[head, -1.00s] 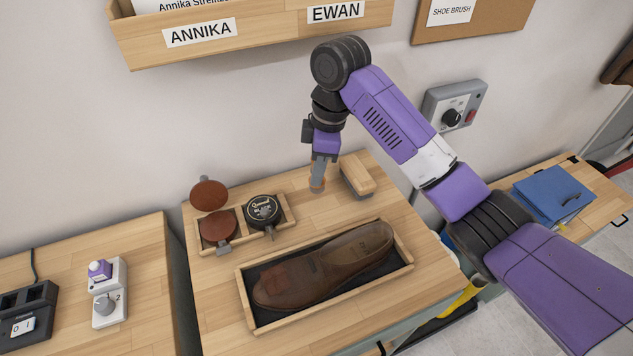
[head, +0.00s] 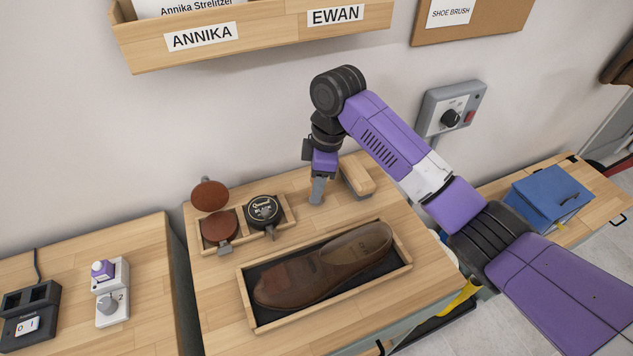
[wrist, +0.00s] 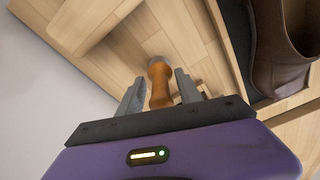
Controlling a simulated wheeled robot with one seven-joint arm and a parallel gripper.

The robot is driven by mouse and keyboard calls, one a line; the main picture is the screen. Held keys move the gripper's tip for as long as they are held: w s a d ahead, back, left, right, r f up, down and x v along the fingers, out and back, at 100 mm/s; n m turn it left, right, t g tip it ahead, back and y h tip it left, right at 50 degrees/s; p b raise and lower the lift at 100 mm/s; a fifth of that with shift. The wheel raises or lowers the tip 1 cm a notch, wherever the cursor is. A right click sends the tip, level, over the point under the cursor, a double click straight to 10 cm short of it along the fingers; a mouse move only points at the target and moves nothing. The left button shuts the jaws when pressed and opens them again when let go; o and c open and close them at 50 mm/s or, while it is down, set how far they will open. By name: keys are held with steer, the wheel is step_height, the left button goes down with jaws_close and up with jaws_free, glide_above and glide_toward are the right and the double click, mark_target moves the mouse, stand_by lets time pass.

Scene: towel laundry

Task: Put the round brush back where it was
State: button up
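The round brush shows in the wrist view as an orange-brown wooden handle (wrist: 160,82) between my two fingers. My gripper (wrist: 160,84) is open around it, with a gap visible on each side of the handle. In the head view my gripper (head: 317,198) points down at the worktable's back, between the black polish tin (head: 263,210) and a wooden block-like brush (head: 356,176). There the fingers hide the round brush. Its bristle end is not visible, and I cannot tell whether it stands or lies.
A brown shoe (head: 325,268) lies in a wooden tray (head: 246,300) at the front. Round reddish-brown discs, one an open lid (head: 209,194), are beside the black tin. The wall shelf (head: 260,38) is above. Bare tabletop (head: 215,290) shows at left.

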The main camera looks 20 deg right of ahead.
step_height(320, 180, up, 12)
steer(key=d, duration=0.1)
steer(key=shift+s+d, duration=0.3)
steer(key=shift+d, duration=0.05)
stand_by(0.4)
steer(key=shift+r, duration=0.1)
